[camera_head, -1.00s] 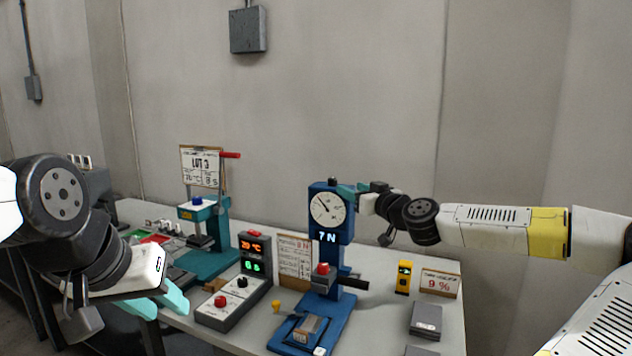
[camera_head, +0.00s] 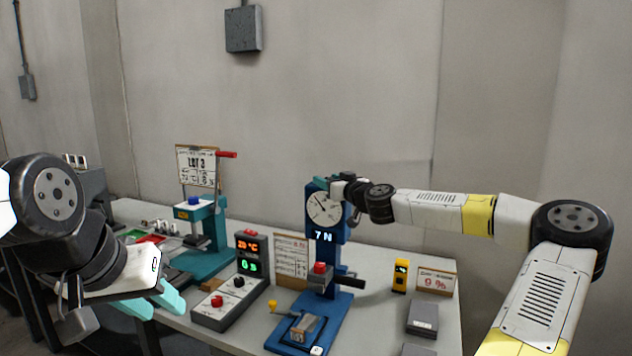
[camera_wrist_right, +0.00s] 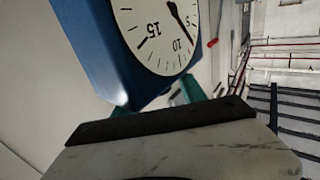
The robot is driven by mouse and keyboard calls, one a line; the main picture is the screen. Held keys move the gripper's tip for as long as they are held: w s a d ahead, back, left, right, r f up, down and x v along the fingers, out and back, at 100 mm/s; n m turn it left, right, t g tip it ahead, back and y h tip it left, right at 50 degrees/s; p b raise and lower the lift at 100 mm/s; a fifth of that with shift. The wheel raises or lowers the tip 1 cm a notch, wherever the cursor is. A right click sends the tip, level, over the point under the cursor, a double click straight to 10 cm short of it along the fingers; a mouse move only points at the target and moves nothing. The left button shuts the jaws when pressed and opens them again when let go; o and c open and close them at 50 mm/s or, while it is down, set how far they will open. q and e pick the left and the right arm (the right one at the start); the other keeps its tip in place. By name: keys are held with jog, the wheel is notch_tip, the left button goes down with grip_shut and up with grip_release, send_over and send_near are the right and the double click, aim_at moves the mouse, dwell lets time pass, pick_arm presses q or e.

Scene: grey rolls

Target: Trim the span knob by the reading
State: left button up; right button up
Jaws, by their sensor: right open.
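The blue gauge stand (camera_head: 325,262) carries a round white dial (camera_head: 324,209) with a black needle and a lit "7 N" readout (camera_head: 323,236). The dial (camera_wrist_right: 160,35) fills the upper part of the right wrist view. My right gripper (camera_head: 322,182) is open at the top of the gauge head. Its teal fingertips (camera_wrist_right: 160,102) are apart, close to the blue housing and partly hidden by it. I cannot make out the span knob; the gripper covers the top of the head. My left gripper (camera_head: 160,306) is open and empty over the front left table edge.
A control box (camera_head: 232,292) with red and black knobs stands left of the gauge, before a teal press (camera_head: 208,240). A paper card (camera_head: 291,258) stands beside the gauge. A yellow device (camera_head: 400,275), a "9 %" card (camera_head: 435,282) and grey blocks (camera_head: 422,318) are at right.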

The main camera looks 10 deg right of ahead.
grip_shut()
jog(key=shift+a+m+h, duration=0.1)
jog(key=shift+m+h, duration=0.2)
jog(key=shift+h, duration=0.1)
jog(key=shift+a+r+m+t+h, duration=0.1)
jog(key=shift+r+m+t+h, duration=0.1)
jog(key=shift+m+h, duration=0.9)
jog(key=shift+a+r+m+t+h, duration=0.15)
jog(key=shift+m+h, duration=0.45)
jog(key=shift+h, duration=1)
jog(key=m+h, duration=0.1)
jog(key=h, duration=0.1)
jog(key=m+g+h, duration=0.1)
jog(key=m+h, duration=0.1)
jog(key=h, duration=0.1)
jog(key=m+g+h, duration=0.1)
jog(key=m+h, duration=0.1)
jog(key=shift+d+f, duration=0.1)
jog(key=shift+f, duration=0.15)
jog(key=m+g+h, duration=0.4)
jog(key=h, duration=0.1)
jog(key=shift+d+f+h, duration=0.1)
jog(key=shift+h, duration=0.3)
jog(key=shift+d+m+g+h, duration=0.1)
jog(key=shift+m+g+h, duration=0.75)
jog(key=shift+m+g, duration=0.55)
jog(key=shift+d+m+g+h, duration=0.1)
jog(key=shift+m+g+h, duration=0.85)
jog(key=shift+g, duration=0.8)
jog(key=shift+f, duration=0.1)
